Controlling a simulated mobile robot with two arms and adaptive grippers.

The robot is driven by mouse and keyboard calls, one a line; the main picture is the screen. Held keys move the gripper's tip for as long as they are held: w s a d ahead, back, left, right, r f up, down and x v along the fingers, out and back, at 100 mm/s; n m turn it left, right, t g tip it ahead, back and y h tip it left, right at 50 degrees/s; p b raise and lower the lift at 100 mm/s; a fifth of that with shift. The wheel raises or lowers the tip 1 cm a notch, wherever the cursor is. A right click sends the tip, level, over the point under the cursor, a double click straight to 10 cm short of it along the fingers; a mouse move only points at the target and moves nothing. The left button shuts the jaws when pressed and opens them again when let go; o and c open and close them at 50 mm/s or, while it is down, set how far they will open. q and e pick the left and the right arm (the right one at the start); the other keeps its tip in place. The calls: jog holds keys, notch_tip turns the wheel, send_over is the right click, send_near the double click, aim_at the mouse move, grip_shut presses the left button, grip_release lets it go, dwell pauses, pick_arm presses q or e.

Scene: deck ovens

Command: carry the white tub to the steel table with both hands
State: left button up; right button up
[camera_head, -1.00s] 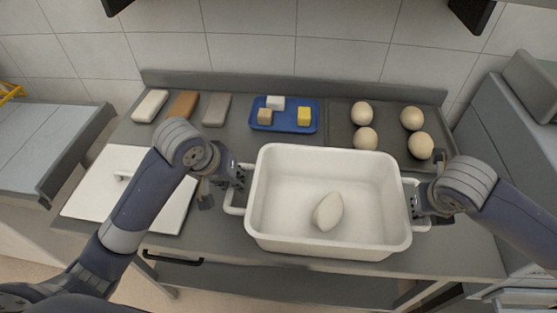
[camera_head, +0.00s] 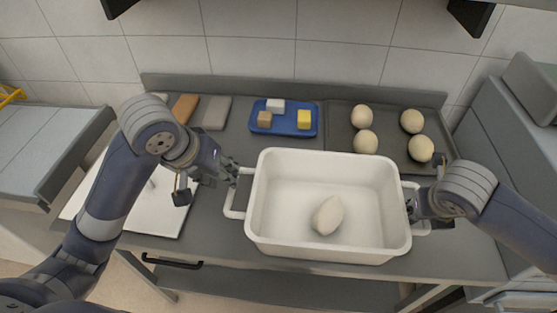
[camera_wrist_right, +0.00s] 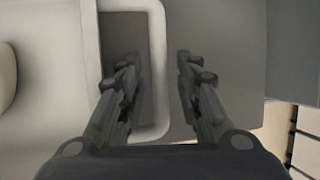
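The white tub (camera_head: 325,255) is in the front middle of the steel table (camera_head: 215,240), with a pale dough lump (camera_head: 328,215) inside. Its left handle (camera_head: 235,214) is clear of my left gripper (camera_head: 232,172), whose fingers look apart and empty just beside and above the handle. My right gripper (camera_head: 412,208) is at the tub's right handle (camera_head: 424,229). In the right wrist view, the bar of this handle (camera_wrist_right: 158,75) lies between the two spread fingers of the right gripper (camera_wrist_right: 160,85), with a gap at each side.
A blue tray (camera_head: 285,129) with several small blocks stands behind the tub. Several dough balls (camera_head: 365,141) sit on a dark tray (camera_head: 340,117) at the back right. Loaf-like blocks (camera_head: 216,112) lie at the back left. A white lid-like panel (camera_head: 150,215) lies left, partly under my left arm.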

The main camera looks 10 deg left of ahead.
jog(key=shift+a+r, duration=0.1)
jog(key=shift+r, duration=0.1)
pick_arm(q)
jog(key=v, duration=0.4)
pick_arm(e)
jog(key=v, duration=1.1)
jog(key=shift+s+r, duration=0.2)
